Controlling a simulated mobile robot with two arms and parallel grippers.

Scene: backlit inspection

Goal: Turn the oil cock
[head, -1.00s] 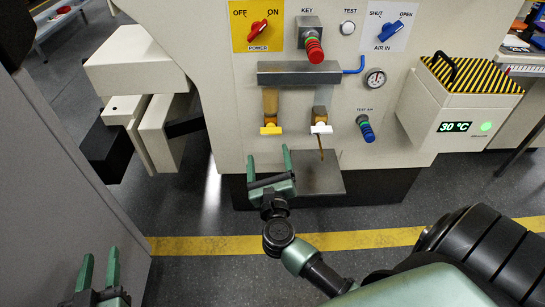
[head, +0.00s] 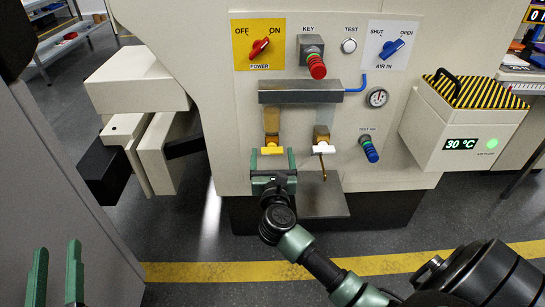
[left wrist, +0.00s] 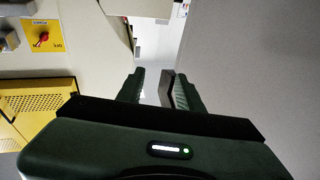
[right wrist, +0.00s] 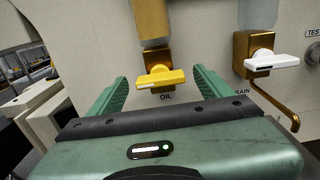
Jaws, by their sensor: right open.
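The oil cock is a brass valve with a yellow handle (head: 272,151), on the machine front under a grey metal block. Its handle lies crosswise, nearly level, above the label OIL in the right wrist view (right wrist: 161,78). My right gripper (head: 273,158) is open just in front of it.
The drain cock with a white handle (head: 323,149) and bent brass spout is close on the right. A metal plate (head: 322,204) juts out below. The red key knob (head: 317,66) and blue test air knob (head: 369,149) are nearby. A grey panel (head: 62,190) stands at left.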

